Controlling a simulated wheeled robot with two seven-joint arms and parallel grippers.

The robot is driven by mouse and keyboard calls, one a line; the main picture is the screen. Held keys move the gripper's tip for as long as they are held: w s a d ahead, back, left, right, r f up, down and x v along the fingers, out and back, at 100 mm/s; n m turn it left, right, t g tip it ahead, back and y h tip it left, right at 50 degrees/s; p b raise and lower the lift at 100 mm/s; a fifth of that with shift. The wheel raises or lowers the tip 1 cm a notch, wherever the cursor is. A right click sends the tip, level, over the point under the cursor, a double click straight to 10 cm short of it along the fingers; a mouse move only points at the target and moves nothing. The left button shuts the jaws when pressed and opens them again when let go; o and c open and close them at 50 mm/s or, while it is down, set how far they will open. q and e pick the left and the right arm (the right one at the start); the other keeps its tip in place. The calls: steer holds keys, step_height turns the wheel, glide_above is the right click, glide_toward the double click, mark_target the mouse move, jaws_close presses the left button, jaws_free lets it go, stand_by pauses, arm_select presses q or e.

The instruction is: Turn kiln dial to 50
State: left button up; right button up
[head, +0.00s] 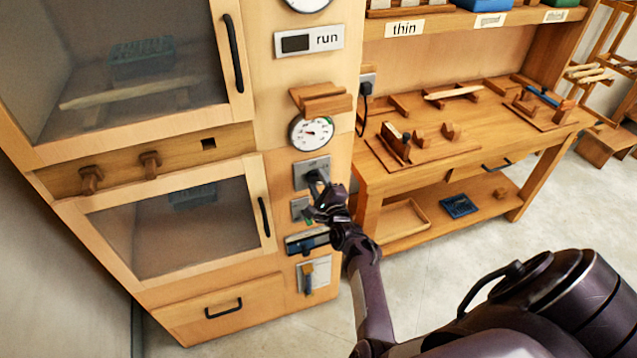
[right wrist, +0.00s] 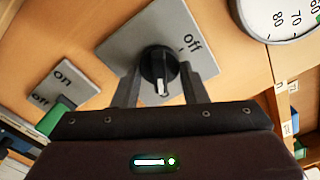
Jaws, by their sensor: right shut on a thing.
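A black round dial (right wrist: 158,66) sits on a grey plate (right wrist: 122,52) on the wooden kiln front. In the right wrist view, the plate reads "off" at its upper right, and the dial's white mark points down, toward my gripper. My right gripper (right wrist: 159,84) has one finger on each side of the dial and is shut on it. In the head view, this gripper (head: 322,192) covers most of the dial, and the plate (head: 310,168) shows behind it. A round white gauge (head: 311,132) is above the plate; its reading is too small to tell. My left gripper is not in view.
An on/off switch plate (right wrist: 62,88) is beside the dial plate. A small wooden ledge (head: 320,98) juts out above the gauge, and a "run" display (head: 309,41) is higher. A workbench (head: 440,160) with wooden tools stands to the right. Clear floor lies in front.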

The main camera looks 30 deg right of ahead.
steer(key=shift+f, duration=0.1)
steer(key=o, duration=1)
steer(key=shift+c, duration=0.2)
